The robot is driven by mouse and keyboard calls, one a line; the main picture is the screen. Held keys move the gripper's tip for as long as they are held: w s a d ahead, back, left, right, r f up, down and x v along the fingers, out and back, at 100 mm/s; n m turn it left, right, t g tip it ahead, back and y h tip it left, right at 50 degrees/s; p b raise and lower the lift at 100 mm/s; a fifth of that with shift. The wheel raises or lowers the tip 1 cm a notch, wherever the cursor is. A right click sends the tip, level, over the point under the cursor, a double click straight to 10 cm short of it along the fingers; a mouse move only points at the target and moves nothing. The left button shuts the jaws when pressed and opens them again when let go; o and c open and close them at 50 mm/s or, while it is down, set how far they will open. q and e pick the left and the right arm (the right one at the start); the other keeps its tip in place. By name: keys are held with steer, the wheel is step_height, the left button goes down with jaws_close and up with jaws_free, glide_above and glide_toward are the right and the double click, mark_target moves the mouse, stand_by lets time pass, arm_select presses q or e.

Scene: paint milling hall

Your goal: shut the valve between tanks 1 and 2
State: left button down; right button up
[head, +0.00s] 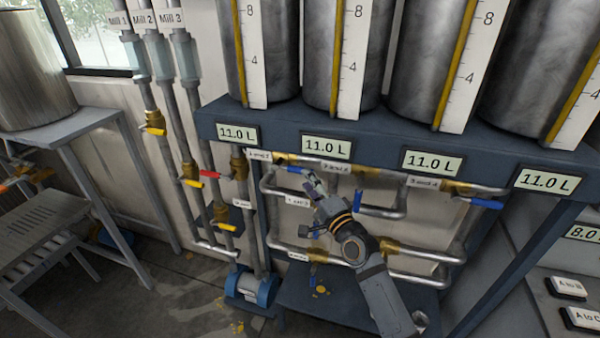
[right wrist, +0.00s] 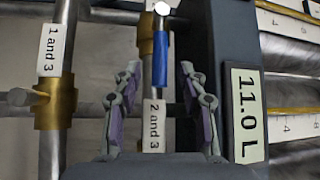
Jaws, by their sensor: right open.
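The valve between tanks 1 and 2 sits on the upper pipe under the tank bench, beside the "1 and 2" label (head: 258,155). Its blue handle (head: 294,170) points right, roughly along the pipe. In the right wrist view the handle (right wrist: 160,60) lies between the two fingers, with a gap on both sides. My right gripper (head: 314,184) is open and empty, at the handle's free end; it also shows in the right wrist view (right wrist: 161,100). How near the fingertips are in depth is unclear. My left gripper is out of view.
The "2 and 3" label (head: 336,167) is close by, with a hanging blue handle (head: 357,202) to its right. Another blue handle (head: 486,203) is at far right. The bench edge (head: 375,152) with level displays runs just above. A pump (head: 250,287) stands lower left.

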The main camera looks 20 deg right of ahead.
mark_target(293, 169)
steer(key=x, duration=0.5)
steer(key=shift+w, duration=0.3)
steer(key=shift+c, duration=0.5)
jaws_close()
